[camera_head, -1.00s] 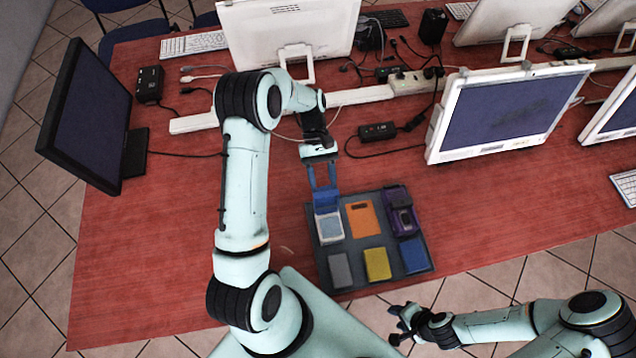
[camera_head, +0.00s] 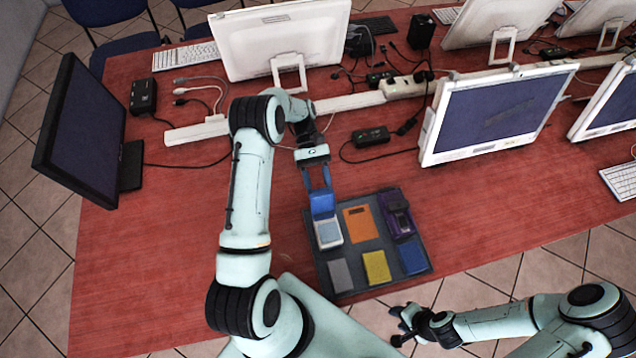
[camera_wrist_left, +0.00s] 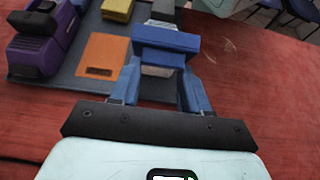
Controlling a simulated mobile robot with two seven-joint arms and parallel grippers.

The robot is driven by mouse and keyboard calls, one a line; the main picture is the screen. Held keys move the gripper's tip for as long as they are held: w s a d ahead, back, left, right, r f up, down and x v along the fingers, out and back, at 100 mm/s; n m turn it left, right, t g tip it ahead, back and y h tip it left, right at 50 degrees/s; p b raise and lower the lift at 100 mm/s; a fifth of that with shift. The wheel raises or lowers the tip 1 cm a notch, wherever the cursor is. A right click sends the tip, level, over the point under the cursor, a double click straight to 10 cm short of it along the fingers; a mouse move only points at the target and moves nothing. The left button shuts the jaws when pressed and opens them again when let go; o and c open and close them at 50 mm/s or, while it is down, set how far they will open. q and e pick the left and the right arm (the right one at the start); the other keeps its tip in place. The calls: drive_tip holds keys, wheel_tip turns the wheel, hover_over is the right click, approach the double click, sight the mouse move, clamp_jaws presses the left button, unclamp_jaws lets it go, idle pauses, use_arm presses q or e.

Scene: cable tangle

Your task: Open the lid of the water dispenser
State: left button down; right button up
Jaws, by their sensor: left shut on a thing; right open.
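A small blue-and-white box (camera_head: 328,236) stands on a dark tray, its blue lid part (camera_head: 321,204) raised at its back edge. No other object clearly reads as a water dispenser, and I cannot tell for certain that this box is one. My left gripper (camera_head: 319,187) has blue fingers and is shut on the blue lid. In the left wrist view the fingertips (camera_wrist_left: 165,62) meet the blue lid (camera_wrist_left: 166,42), which hides most of the box behind it. My right gripper (camera_head: 402,325) is open and empty, low in front of the table, away from the tray.
The dark tray (camera_head: 377,285) also holds an orange block (camera_head: 358,223), a purple device (camera_head: 398,216), and grey, yellow and blue blocks. Monitors, keyboards, cables and a power strip (camera_head: 400,88) lie behind. The red table (camera_head: 180,255) is clear left of the tray.

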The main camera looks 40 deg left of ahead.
use_arm(q)
drive_tip(key=c, duration=0.5)
unclamp_jaws()
drive_tip(key=shift+s+f, duration=0.15)
drive_tip(key=shift+f, duration=0.05)
drive_tip(key=shift+d+r, duration=0.1)
drive_tip(key=v, duration=0.7)
drive_tip(key=shift+a+r, duration=0.1)
drive_tip(key=shift+a, duration=0.1)
drive_tip(key=shift+w, duration=0.2)
